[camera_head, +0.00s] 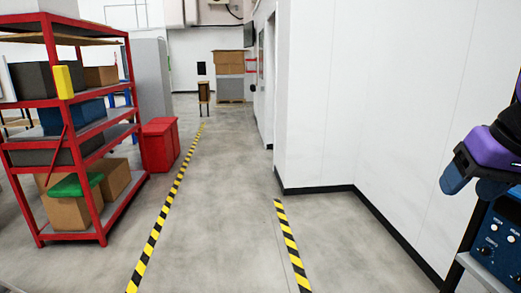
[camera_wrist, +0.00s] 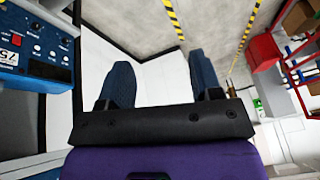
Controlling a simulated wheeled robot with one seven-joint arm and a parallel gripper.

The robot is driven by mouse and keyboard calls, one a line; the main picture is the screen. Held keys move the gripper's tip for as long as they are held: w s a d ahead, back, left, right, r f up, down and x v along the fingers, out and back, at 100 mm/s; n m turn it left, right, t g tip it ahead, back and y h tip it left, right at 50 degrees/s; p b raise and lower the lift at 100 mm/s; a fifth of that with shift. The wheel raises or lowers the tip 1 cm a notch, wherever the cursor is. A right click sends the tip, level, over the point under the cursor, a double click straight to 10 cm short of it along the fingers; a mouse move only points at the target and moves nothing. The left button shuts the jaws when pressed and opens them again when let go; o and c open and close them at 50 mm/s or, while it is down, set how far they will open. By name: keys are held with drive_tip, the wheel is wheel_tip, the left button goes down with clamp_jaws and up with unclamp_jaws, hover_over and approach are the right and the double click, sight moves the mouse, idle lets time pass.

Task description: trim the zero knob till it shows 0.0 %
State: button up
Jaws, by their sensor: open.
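The blue analyser panel (camera_head: 504,232) stands at the right edge of the head view, cut off by the frame. It carries small knobs and buttons. It also shows at the upper left of the wrist view (camera_wrist: 40,70), with a red switch and a white label or display with dark figures, partly cut off. I cannot tell which knob is the zero knob, nor read a percentage. My gripper (camera_wrist: 161,80), with dark blue fingers, is open and empty, apart from the panel. In the head view it (camera_head: 468,184) hangs above and left of the panel.
A red shelf rack (camera_head: 103,140) with boxes stands at the left, with red bins (camera_head: 158,145) beside it. A white wall (camera_head: 400,110) runs along the right. The floor between the yellow-black stripes (camera_head: 160,222) is clear.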

drive_tip(key=s+a+n, duration=0.1)
drive_tip(key=s+a, duration=0.3)
drive_tip(key=s, duration=0.1)
drive_tip(key=shift+s+n+h, duration=0.4)
drive_tip(key=shift+f, duration=0.1)
idle(4.0)
